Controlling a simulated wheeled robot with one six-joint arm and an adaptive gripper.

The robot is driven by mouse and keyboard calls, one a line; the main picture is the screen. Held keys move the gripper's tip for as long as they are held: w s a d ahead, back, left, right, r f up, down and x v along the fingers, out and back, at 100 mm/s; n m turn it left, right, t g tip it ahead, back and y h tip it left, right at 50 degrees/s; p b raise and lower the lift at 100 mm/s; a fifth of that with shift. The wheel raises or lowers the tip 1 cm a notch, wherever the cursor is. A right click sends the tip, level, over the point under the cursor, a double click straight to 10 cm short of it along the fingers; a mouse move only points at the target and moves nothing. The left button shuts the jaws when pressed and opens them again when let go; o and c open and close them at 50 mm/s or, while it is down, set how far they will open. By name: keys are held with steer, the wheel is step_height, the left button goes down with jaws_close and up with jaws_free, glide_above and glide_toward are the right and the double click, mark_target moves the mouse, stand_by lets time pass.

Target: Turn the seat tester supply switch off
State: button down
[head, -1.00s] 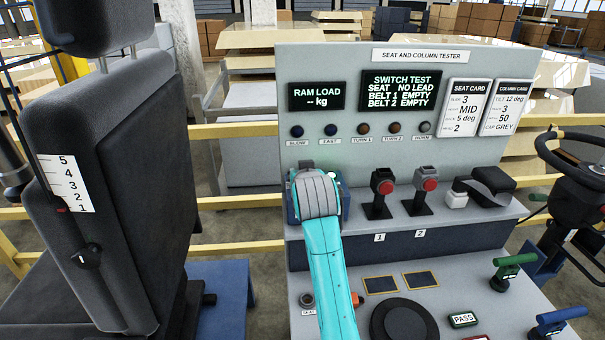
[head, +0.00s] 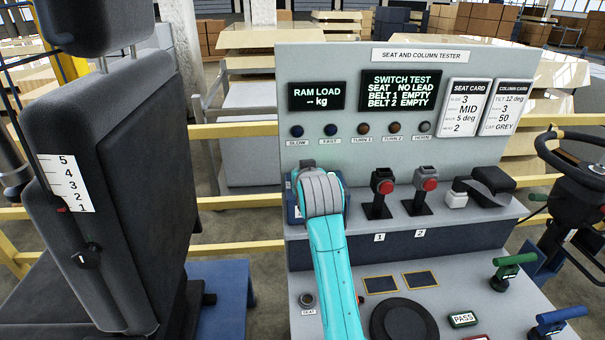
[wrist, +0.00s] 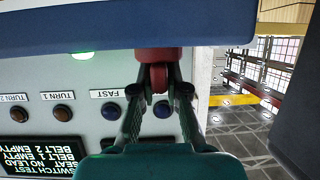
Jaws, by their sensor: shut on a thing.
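The switch shows as a red knob (wrist: 158,56) on a blue box in the wrist view, which is upside down. My gripper (wrist: 158,78) has its two fingers closed around the red knob's lower part. A green light (wrist: 82,55) glows beside it. In the head view the blue box (head: 293,214) stands on the left of the tester's shelf, mostly hidden behind my turquoise arm. The fingers and knob are hidden there. The knob's on or off position cannot be read. The tester display (head: 401,90) reads SWITCH TEST, SEAT NO LEAD, and both belts EMPTY.
Two red-buttoned buckle stands (head: 382,192) (head: 422,190) are right of my arm. A black seat (head: 120,200) stands close on the left, and a steering column (head: 580,185) on the right. Green (head: 512,268) and blue (head: 552,322) handles are at the front right.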

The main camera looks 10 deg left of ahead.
steer(key=n+g+y, duration=0.1)
steer(key=n+y, duration=0.1)
steer(key=n+g+y, duration=0.1)
steer(key=n+y, duration=0.1)
steer(key=shift+d+g, duration=0.15)
steer(key=shift+g, duration=0.15)
steer(key=n+g+y, duration=0.4)
steer(key=n+g, duration=0.1)
steer(key=shift+n, duration=0.4)
steer(key=c, duration=1.2)
jaws_free()
steer(key=v, duration=1.1)
steer(key=shift+d+r, duration=0.1)
steer(key=shift+d, duration=0.25)
